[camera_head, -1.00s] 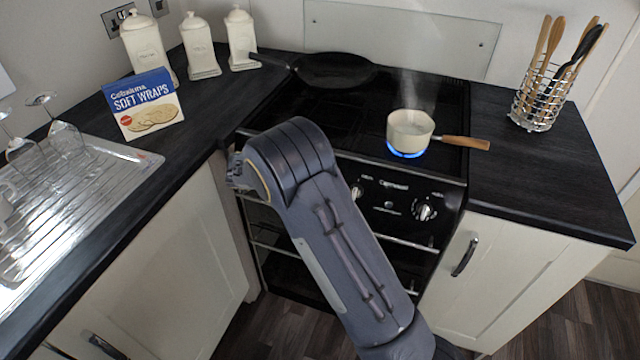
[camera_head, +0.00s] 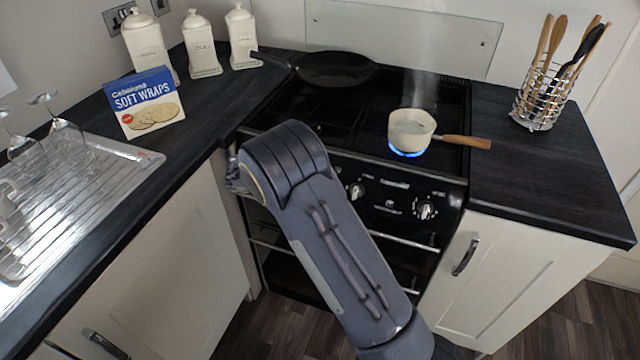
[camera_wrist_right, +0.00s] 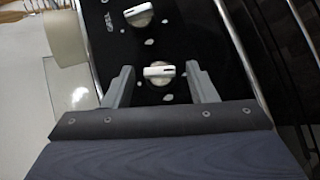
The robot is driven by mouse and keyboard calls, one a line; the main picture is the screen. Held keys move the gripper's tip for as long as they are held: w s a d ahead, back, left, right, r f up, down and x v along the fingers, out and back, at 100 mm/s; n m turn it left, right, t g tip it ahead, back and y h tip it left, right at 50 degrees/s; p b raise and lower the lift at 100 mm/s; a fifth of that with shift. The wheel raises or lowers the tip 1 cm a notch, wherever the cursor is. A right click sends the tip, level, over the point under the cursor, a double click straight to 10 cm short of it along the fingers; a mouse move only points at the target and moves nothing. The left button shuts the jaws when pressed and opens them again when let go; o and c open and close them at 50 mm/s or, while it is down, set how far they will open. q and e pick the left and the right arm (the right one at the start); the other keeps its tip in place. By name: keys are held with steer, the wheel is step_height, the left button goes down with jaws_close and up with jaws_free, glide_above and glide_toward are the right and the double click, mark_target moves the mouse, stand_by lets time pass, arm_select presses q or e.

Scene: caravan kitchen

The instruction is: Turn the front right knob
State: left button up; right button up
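The black cooker front has a control panel with silver-white knobs. In the head view, one knob (camera_head: 355,190) shows beside my arm and a knob area (camera_head: 426,210) sits at the panel's right end. My right arm crosses in front of the cooker and hides the panel's left part and its own fingers. In the right wrist view, my right gripper (camera_wrist_right: 163,84) is open, its two fingers apart. A knob (camera_wrist_right: 159,72) appears between the fingertips, with no visible grip on it. Another knob (camera_wrist_right: 139,15) lies beyond. My left gripper is not in view.
A cream saucepan (camera_head: 411,129) steams over a blue flame, its wooden handle pointing right. A black frying pan (camera_head: 335,68) sits at the back left of the hob. Horizontal oven rails (camera_head: 405,241) run below the panel. A utensil basket (camera_head: 540,98) stands on the right worktop.

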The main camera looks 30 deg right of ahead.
steer(key=s+v, duration=0.1)
steer(key=v, duration=0.6)
steer(key=shift+w+a+r, duration=0.25)
steer(key=shift+w+a, duration=0.1)
steer(key=shift+w, duration=0.15)
